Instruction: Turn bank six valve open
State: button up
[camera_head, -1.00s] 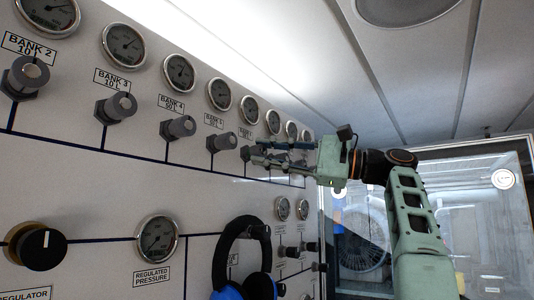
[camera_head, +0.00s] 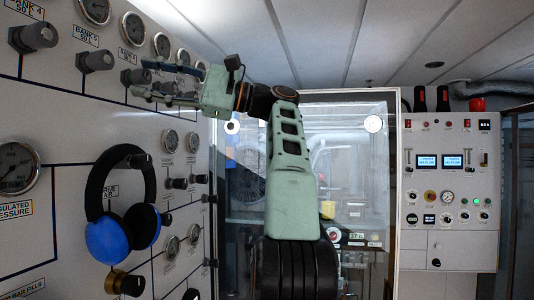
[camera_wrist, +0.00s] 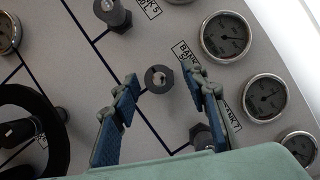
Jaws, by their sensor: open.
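The bank six valve (camera_wrist: 158,79) is a dark grey round knob on the wall panel, seen nearly end-on in the wrist view. It sits between the two blue-padded fingers of my gripper (camera_wrist: 162,76), with a gap visible on each side. The bank six label (camera_wrist: 187,55) is partly covered by the right finger. In the head view my pale green gripper (camera_head: 142,79) reaches left to the panel, its fingers at the bank six valve (camera_head: 130,76) and partly hiding it. My gripper is open. Whether the fingers overlap the knob in depth is unclear.
The bank five valve (camera_head: 95,61) and bank four valve (camera_head: 34,37) stick out to the left, with gauges above. The bank seven valve (camera_wrist: 201,135) is close to the right finger. Blue headphones (camera_head: 122,205) hang lower on the panel. A control cabinet (camera_head: 450,240) stands right.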

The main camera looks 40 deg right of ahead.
jog(key=shift+m+t, duration=0.3)
jog(key=shift+m, duration=0.5)
